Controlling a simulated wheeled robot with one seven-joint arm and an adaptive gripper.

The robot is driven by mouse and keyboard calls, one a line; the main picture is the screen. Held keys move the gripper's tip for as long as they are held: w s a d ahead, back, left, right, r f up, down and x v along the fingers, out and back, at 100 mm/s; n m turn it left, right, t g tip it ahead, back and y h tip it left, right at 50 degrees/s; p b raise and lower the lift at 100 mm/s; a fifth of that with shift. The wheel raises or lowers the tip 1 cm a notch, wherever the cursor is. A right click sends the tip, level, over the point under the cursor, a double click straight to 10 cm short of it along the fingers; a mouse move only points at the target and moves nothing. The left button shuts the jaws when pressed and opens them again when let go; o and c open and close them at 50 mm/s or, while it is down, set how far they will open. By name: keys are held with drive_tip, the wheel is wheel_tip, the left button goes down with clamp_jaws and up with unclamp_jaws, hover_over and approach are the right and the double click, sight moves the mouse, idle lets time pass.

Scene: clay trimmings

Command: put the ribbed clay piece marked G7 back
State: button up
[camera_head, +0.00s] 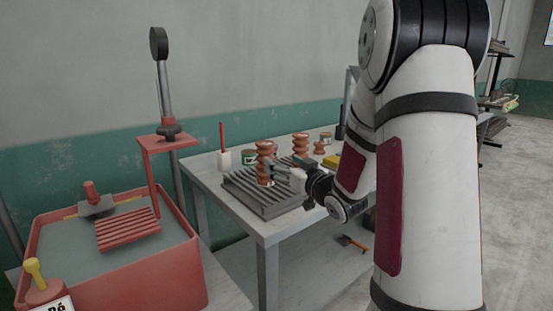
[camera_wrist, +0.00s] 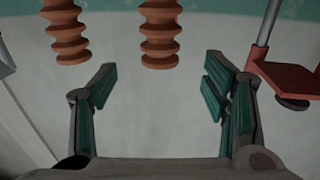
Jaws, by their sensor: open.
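A ribbed brown clay piece (camera_head: 264,150) stands upright on a grey slatted rack (camera_head: 246,194) on the table. A second ribbed piece (camera_head: 300,146) stands behind it to the right. I cannot read a G7 mark on either. My gripper (camera_head: 282,170) is beside the front piece in the head view and partly overlaps it. In the wrist view, my gripper (camera_wrist: 160,68) is open and empty. One ribbed piece (camera_wrist: 160,34) is ahead of the gap between the fingers, and another ribbed piece (camera_wrist: 66,30) is to its left. Both are cut by the top edge.
A red basin (camera_head: 165,272) with a slatted red board (camera_head: 128,230) stands at left. A red bracket on a post (camera_head: 165,138) rises beside the table.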

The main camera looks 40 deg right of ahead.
drive_tip(key=shift+s, duration=0.5)
drive_tip(key=shift+a, duration=0.15)
drive_tip(key=s+a+g, duration=0.5)
drive_tip(key=s+a, duration=0.3)
drive_tip(key=s, duration=0.4)
drive_tip(key=s+a+f+g+y, duration=0.1)
drive_tip(key=s+a+g, duration=0.5)
drive_tip(key=s+a, duration=0.3)
drive_tip(key=s+a+f+n+g+y, duration=0.1)
drive_tip(key=s+a+g, duration=0.4)
drive_tip(key=s+a, duration=0.4)
drive_tip(key=s, duration=0.7)
drive_tip(key=shift+a, duration=0.25)
drive_tip(key=shift+s, duration=0.1)
wheel_tip(320, 180, up, 13)
drive_tip(key=t+p, duration=0.2)
drive_tip(key=p, duration=0.9)
drive_tip(key=shift+d+p, duration=0.25)
drive_tip(key=shift+p, duration=0.15)
